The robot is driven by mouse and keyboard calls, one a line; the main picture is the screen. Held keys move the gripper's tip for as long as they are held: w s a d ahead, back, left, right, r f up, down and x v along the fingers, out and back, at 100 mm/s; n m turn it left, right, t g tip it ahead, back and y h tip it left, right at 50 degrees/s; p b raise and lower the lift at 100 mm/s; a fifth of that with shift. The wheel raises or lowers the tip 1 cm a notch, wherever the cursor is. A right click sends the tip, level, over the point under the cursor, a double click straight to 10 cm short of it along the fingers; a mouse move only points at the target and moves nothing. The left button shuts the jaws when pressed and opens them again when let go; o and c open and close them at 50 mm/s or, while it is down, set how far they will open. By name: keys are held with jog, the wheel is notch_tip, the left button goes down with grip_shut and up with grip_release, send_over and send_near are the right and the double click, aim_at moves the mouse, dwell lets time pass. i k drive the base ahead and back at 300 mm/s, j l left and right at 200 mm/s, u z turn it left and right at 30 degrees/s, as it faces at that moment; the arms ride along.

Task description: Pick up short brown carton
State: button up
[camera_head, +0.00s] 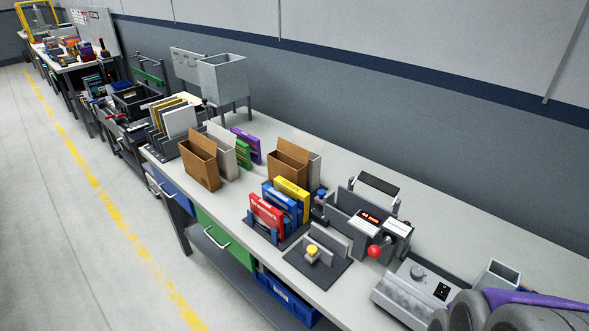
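Two open-topped brown cartons stand upright on the long grey workbench. The left brown carton (201,166) is near the bench's front edge, beside a white-grey panel or box. The right brown carton (288,163) is further right, behind a rack of coloured boxes that hides its lower part. A pale piece stands against its back. I cannot tell for sure which of the two is the short one. My gripper's fingers do not show, and nothing touches either carton.
Red, blue and yellow boxes (267,216) stand in a rack before the right carton. Purple (246,145) and green boxes stand between the cartons. A slotted file rack (172,125) is left; a device with a red knob (374,251) is right. The floor (110,270) left of the bench is clear.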

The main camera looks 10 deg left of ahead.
aim_at(279, 164)
jog(key=u, duration=3.5)
jog(key=z, duration=2.75)
jog(key=i+j+z, duration=0.1)
jog(key=i+j, duration=0.15)
jog(key=i+j+z, duration=0.1)
jog(key=i+j, duration=0.15)
jog(key=i+j+z, duration=0.15)
jog(key=j, duration=0.3)
jog(key=i+j+z, duration=0.1)
jog(key=i+j, duration=0.2)
jog(key=i+j+z, duration=0.1)
jog(key=j, duration=0.35)
jog(key=i, duration=0.1)
